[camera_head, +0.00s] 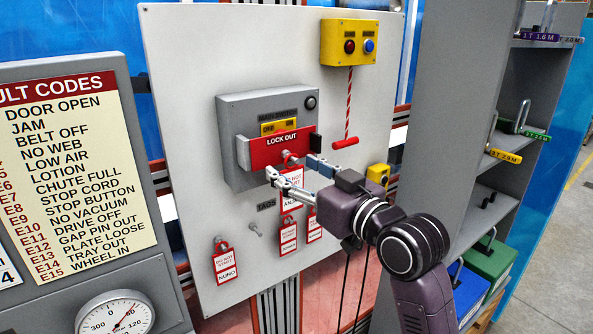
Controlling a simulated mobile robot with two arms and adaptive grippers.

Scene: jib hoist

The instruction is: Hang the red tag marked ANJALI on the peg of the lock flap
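The red-and-white tag marked ANJALI (291,204) hangs upright below the red LOCK OUT flap (262,152) of the grey switch box (226,112). Its red top loop is at the flap's small peg (287,155) and appears to be around it. My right gripper (290,166) is in front of the tag, its two fingers apart, one on each side of the tag's upper part. The left finger covers part of the tag. I cannot tell whether either finger touches it. My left gripper is out of view.
Tags hang lower on the board, among them NUNO (226,267), near a bare peg (255,229). A red handle (345,142) hangs from a striped cord under a yellow button box (348,44). A grey shelf unit (455,100) stands to the right.

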